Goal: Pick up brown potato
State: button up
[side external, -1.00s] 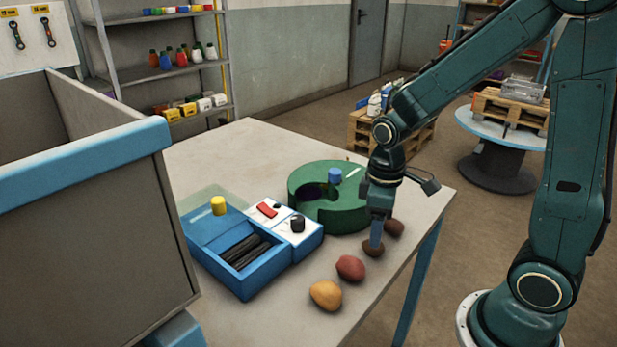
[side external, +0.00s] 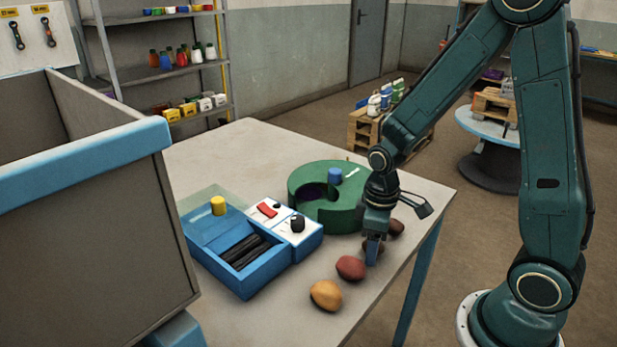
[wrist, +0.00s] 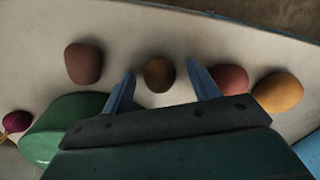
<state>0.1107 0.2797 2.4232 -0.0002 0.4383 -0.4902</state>
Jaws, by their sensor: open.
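The brown potato (side external: 372,244) lies on the table, mostly hidden behind my gripper (side external: 374,252) in the side view. In the wrist view the brown potato (wrist: 159,74) shows whole, between the two blue fingertips of my gripper (wrist: 162,84). The gripper is open, with a gap on both sides of the potato. I cannot tell whether the fingertips are level with it or above it. A red potato (side external: 351,268) lies close to the fingers on the near side. A reddish-brown potato (side external: 396,228) lies on the far side.
A yellow-orange potato (side external: 326,295) lies at the near end of the row. A green round holder (side external: 341,217) and a blue box (side external: 248,267) with dark bars stand to the left. The table's right edge runs close beside the potatoes.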

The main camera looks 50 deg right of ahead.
dwell(0.4)
jog(key=c, duration=1.1)
jog(key=shift+o, duration=0.2)
jog(key=shift+r, duration=0.2)
notch_tip(320, 180, up, 20)
jog(key=shift+f, duration=0.15)
